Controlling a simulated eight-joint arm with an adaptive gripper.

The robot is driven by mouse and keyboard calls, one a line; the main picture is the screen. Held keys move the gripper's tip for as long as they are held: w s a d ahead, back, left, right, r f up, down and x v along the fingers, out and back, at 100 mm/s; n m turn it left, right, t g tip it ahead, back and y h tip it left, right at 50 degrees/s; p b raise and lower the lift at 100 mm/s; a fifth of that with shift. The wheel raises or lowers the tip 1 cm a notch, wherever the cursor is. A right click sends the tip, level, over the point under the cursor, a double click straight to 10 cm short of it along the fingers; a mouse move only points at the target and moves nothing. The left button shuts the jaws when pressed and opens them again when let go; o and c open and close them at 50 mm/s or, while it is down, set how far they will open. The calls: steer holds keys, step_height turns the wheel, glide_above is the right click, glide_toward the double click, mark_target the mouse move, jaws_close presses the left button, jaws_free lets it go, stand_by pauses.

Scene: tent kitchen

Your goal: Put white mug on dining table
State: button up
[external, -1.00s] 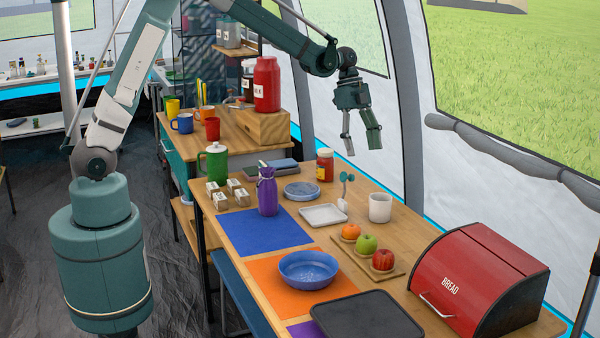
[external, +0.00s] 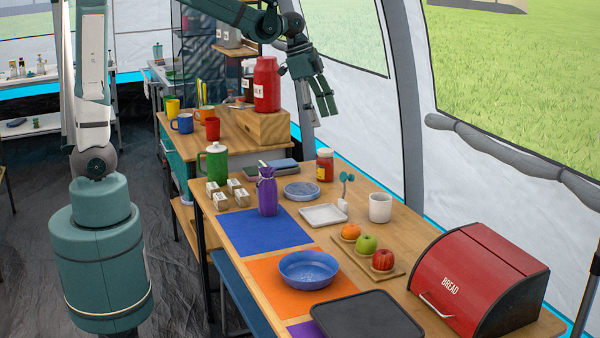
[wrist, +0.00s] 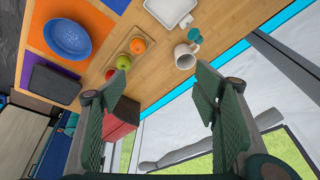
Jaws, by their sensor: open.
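My gripper (external: 322,112) is in the air above the table's far end, up and left of the mug in the external view. In the wrist view my gripper (wrist: 160,82) has its fingers wide apart with nothing between them.
A board with an orange, a green apple and a red apple (external: 383,260) sits in front of the mug. A red bread box (external: 475,280) stands at the right.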

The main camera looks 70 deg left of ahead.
steer(key=s+a+n+t+y, duration=0.2)
steer(key=s+n, duration=0.7)
steer(key=s, duration=2.1)
steer(key=shift+n+t, duration=0.4)
steer(key=shift+t, duration=0.7)
